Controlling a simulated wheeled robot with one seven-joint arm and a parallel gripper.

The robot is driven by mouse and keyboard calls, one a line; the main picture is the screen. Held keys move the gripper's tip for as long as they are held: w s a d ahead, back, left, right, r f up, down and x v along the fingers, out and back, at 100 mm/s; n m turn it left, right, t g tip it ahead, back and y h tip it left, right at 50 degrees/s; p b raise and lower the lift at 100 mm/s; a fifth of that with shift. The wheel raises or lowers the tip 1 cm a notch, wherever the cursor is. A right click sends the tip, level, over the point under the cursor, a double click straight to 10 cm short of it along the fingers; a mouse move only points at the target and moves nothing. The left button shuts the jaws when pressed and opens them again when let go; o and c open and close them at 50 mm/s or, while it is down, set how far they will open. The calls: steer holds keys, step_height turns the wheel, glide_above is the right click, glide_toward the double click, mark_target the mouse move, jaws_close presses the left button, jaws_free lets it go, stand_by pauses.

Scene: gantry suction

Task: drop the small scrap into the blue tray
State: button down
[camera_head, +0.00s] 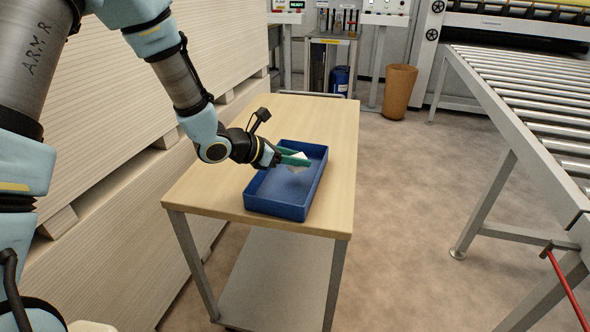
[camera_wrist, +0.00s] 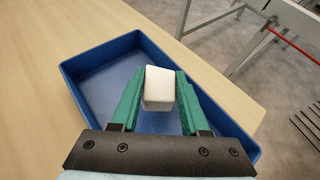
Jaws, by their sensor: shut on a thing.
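My gripper (camera_head: 294,157) has green fingers and is shut on a small white scrap (camera_head: 301,155), a pale block. In the wrist view the scrap (camera_wrist: 159,88) sits between the two fingertips. The blue tray (camera_head: 277,210) is a shallow open box on the wooden table. My gripper holds the scrap over the tray's inside, and the tray's floor shows around and beneath it. In the wrist view the tray (camera_wrist: 98,50) spreads out below the fingers. The part of the tray under my gripper is hidden.
The wooden table (camera_head: 222,186) has free top behind and left of the tray. Stacked pale boards (camera_head: 110,110) stand close on the left. A roller conveyor (camera_head: 530,95) stands on the right, across open floor. A brown bin (camera_head: 398,92) stands at the back.

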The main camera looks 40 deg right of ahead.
mark_target(290, 169)
steer(key=shift+f+p, duration=0.3)
steer(key=shift+f, duration=1.7)
steer(key=shift+f, duration=0.1)
steer(key=shift+c, duration=2)
jaws_free()
